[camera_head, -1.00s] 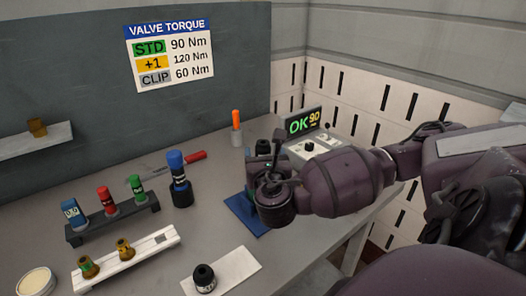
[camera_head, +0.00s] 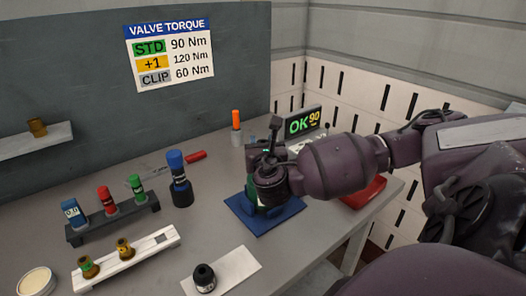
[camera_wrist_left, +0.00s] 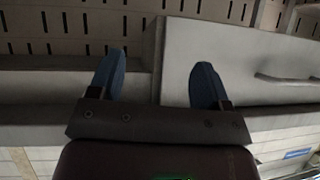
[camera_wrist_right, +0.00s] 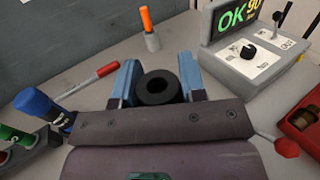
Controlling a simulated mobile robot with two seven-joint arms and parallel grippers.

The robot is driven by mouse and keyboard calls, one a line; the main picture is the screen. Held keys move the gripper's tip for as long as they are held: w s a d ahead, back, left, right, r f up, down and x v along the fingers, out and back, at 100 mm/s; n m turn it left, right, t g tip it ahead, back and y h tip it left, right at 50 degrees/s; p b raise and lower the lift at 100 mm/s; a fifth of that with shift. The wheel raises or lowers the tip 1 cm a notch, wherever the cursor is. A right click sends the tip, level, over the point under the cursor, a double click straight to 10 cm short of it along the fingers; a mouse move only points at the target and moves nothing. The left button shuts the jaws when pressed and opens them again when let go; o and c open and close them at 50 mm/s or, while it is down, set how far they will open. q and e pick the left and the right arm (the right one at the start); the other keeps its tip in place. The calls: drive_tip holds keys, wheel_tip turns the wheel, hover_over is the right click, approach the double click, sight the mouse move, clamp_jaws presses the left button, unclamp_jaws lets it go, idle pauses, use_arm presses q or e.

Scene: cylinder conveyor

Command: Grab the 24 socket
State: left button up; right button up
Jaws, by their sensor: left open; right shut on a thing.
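On the dark rack (camera_head: 112,222) at the left of the bench stand a blue socket (camera_head: 72,212), a red socket (camera_head: 107,200) and a green socket (camera_head: 137,188). Their size marks are too small to read, so I cannot tell which is the 24. My left gripper (camera_wrist_left: 158,80) is open and empty, away from the sockets.
A blue-topped black tool (camera_head: 178,178) stands right of the rack. A white rack (camera_head: 146,253) holds brass fittings. A black round part (camera_head: 204,278) sits on a white sheet. A display box (camera_wrist_right: 250,60) reads OK 90. A red tray (camera_head: 366,192) lies beneath my right arm.

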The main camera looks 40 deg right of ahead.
drive_tip(key=shift+c, duration=1)
drive_tip(key=shift+r, duration=0.1)
